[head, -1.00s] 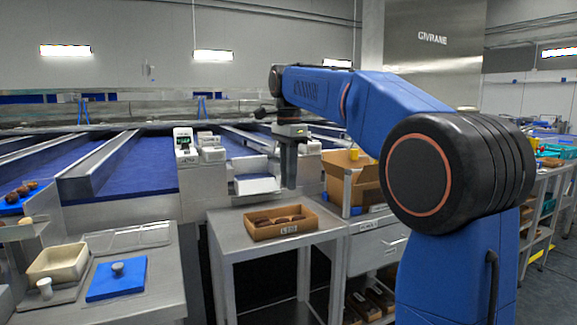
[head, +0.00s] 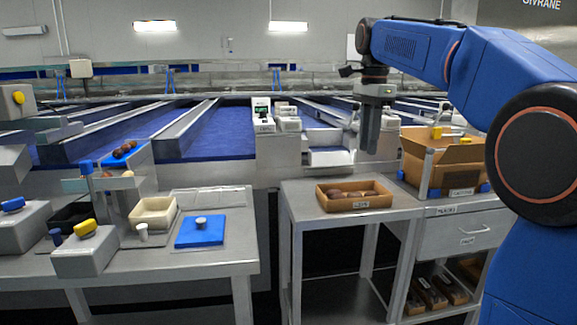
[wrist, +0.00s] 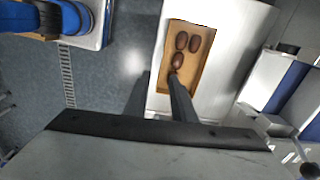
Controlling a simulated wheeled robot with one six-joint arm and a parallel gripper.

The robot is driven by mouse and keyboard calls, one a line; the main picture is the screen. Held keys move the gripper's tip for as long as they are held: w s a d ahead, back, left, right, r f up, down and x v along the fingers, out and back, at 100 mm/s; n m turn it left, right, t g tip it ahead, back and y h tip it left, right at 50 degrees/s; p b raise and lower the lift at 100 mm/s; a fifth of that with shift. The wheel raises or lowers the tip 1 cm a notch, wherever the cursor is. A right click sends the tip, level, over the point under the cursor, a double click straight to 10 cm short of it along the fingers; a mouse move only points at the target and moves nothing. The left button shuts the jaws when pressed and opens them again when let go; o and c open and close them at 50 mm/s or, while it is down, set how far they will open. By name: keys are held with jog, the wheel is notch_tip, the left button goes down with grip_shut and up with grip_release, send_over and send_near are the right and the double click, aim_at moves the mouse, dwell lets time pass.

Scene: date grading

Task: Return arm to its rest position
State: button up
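My gripper (head: 372,150) hangs pointing down above the right part of the steel stand, behind and to the right of a shallow cardboard tray (head: 334,206). In the wrist view, its two dark fingers (wrist: 159,82) are apart with nothing held between them. The tray (wrist: 196,70) lies below, partly behind the right finger.
A taller open carton (head: 440,170) stands right of the gripper. A bench on the left holds a cream bin (head: 153,217), a blue pad with a knob (head: 200,232) and grey boxes. Blue conveyor lanes (head: 220,130) run behind. There is free air around the gripper.

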jog(key=s+f+n+t, duration=0.2)
jog(key=s+f+n, duration=0.6)
jog(key=s+f, duration=0.7)
jog(key=s+d+f+n+t, duration=0.1)
jog(key=s+f+n+t, duration=0.1)
jog(key=s+f+n, duration=0.6)
jog(key=s+f, duration=0.7)
jog(key=s, duration=0.2)
jog(key=shift+s+d+f+n+t, duration=0.15)
jog(key=shift+s+f+n+t, duration=0.15)
jog(key=shift+s, duration=0.1)
